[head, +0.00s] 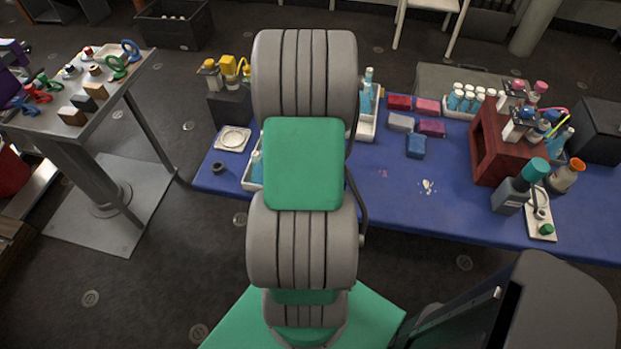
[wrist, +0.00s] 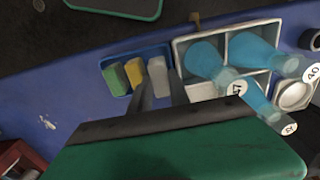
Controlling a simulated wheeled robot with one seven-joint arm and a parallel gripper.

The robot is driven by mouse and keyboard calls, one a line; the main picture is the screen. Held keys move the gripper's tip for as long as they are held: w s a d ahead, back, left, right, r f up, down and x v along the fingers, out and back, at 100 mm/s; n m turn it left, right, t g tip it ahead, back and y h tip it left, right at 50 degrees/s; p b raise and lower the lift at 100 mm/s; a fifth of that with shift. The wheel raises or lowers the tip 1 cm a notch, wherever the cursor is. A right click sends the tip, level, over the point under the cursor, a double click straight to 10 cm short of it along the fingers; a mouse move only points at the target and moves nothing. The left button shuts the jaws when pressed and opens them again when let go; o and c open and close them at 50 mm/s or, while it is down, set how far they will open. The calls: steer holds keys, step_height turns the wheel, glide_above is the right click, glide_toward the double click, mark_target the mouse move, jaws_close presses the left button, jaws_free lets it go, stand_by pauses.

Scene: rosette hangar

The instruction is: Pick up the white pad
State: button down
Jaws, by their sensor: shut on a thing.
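The white pad (wrist: 157,72) shows in the wrist view as a pale grey-white block, standing in a small blue tray (wrist: 120,91) at the right end of a row. A yellow pad (wrist: 131,73) and a green pad (wrist: 115,77) stand to its left. My gripper (wrist: 159,80) reaches down to the white pad, its dark fingers on either side of it, and is shut on it. The pad's lower part is hidden by the fingers. I cannot tell whether it is lifted clear of the tray. In the head view my arm hides the gripper and the pad.
A white divided tray (wrist: 197,90) with several blue-liquid flasks stands right of the pads in the wrist view, close to the gripper.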

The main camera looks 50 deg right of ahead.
steer(key=s+a+r+b, duration=0.1)
steer(key=s+a+r, duration=0.4)
steer(key=s+r, duration=0.4)
steer(key=s, duration=0.4)
steer(key=shift+a+r, duration=0.15)
steer(key=shift+r, duration=0.25)
steer(key=c, duration=1.8)
jaws_free()
steer(key=shift+c, duration=0.2)
jaws_close()
steer(key=shift+w, duration=0.1)
